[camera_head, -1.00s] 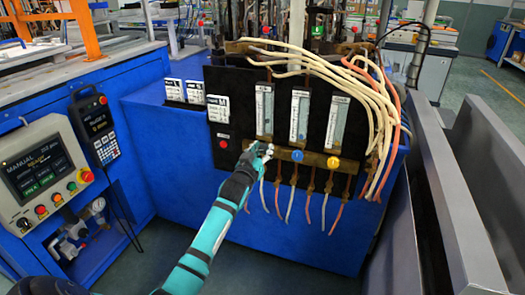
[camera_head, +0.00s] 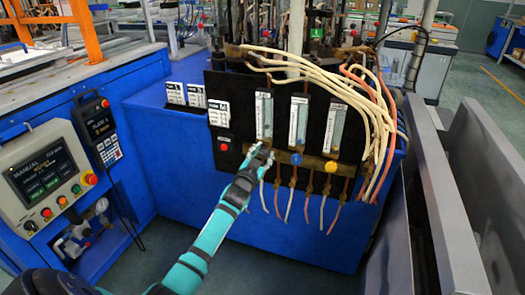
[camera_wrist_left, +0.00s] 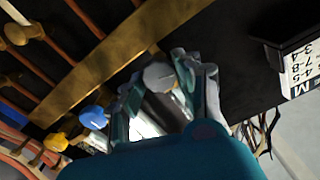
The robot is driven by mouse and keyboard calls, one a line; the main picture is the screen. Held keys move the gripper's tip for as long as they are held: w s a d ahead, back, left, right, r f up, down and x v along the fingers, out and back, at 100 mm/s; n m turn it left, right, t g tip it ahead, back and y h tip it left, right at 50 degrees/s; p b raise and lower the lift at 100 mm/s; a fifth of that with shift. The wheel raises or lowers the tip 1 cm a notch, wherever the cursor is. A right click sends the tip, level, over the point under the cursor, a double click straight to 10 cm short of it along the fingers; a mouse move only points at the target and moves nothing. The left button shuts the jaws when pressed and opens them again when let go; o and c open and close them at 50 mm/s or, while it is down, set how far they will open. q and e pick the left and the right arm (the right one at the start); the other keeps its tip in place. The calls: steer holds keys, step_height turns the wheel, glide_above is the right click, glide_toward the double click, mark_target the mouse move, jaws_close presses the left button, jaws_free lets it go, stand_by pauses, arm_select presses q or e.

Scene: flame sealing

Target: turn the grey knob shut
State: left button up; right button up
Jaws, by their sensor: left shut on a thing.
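The grey knob (camera_wrist_left: 160,76) shows in the left wrist view, between the fingers of my left gripper (camera_wrist_left: 157,90), at the brass bar (camera_wrist_left: 110,65). My left gripper is shut on the knob. In the head view my left gripper (camera_head: 259,157) is at the left end of the brass bar, below the leftmost flow tube (camera_head: 264,115), and hides the knob. How far the knob is turned cannot be told. My right gripper is in neither view.
A blue knob (camera_head: 296,159) and a yellow knob (camera_head: 330,166) sit to the right on the same bar. A red button (camera_head: 224,147) is to the left. Several hoses hang below the bar. A control panel (camera_head: 45,172) stands at the left.

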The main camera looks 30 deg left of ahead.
arm_select(q)
steer(key=m, duration=0.3)
steer(key=shift+p, duration=0.3)
steer(key=shift+m, duration=0.9)
steer(key=shift+f+m, duration=0.1)
steer(key=shift+m, duration=0.8)
steer(key=m, duration=0.4)
steer(key=shift+d+m, duration=0.1)
steer(key=shift+m, duration=0.3)
steer(key=shift+f+m, duration=0.1)
steer(key=shift+m, duration=0.8)
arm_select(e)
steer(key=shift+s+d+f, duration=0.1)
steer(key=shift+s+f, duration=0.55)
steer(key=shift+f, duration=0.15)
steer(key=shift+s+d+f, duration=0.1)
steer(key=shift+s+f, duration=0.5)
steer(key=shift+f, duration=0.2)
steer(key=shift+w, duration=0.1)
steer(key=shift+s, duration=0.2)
arm_select(q)
steer(key=o, duration=1.1)
steer(key=shift+o, duration=0.2)
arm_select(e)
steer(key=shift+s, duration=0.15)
